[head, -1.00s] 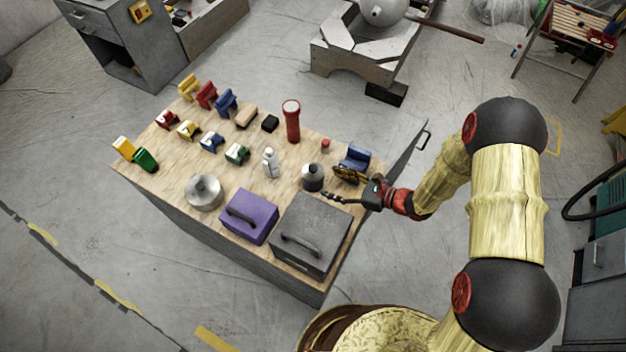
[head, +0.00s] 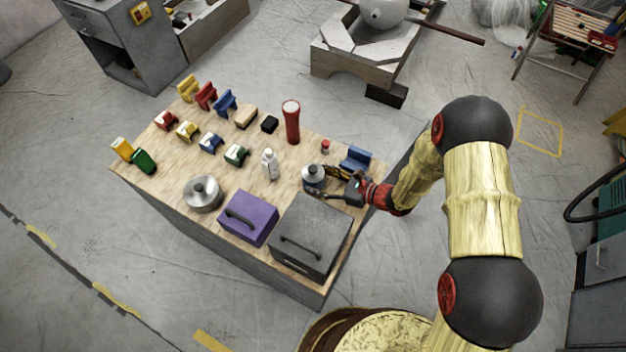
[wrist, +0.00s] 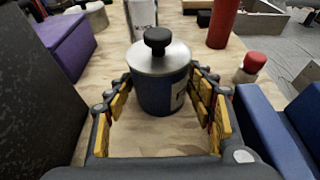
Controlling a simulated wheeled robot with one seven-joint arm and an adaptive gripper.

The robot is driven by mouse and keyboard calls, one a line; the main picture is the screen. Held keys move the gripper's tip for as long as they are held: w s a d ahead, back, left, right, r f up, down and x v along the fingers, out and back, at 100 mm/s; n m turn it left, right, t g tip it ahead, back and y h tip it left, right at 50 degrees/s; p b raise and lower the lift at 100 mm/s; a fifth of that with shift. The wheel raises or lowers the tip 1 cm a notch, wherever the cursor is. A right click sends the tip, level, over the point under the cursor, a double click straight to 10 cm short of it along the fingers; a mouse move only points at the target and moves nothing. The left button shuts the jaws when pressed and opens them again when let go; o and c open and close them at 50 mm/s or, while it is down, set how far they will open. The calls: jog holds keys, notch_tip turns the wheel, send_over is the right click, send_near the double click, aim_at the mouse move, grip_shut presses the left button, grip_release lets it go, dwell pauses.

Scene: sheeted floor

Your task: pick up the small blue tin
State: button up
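The small blue tin (wrist: 163,92) has a silver lid with a black knob. It stands upright on the wooden tabletop, and in the head view it (head: 314,177) is near the table's right side. My gripper (head: 325,182) is open at table height, its yellow-padded fingers on either side of the tin. In the wrist view the fingertips reach about alongside the tin's body. A thin gap shows at the left finger; I cannot tell whether the right one touches.
A dark grey box (head: 309,235) and a purple box (head: 248,218) stand on the front side. A blue block-like object (head: 355,159) and a small red-capped bottle (head: 325,147) are close to my gripper. A white bottle (head: 270,164) and red flashlight (head: 292,122) stand beyond.

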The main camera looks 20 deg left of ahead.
jog(key=c, duration=0.7)
jog(key=shift+c, duration=0.2)
jog(key=shift+r, duration=0.15)
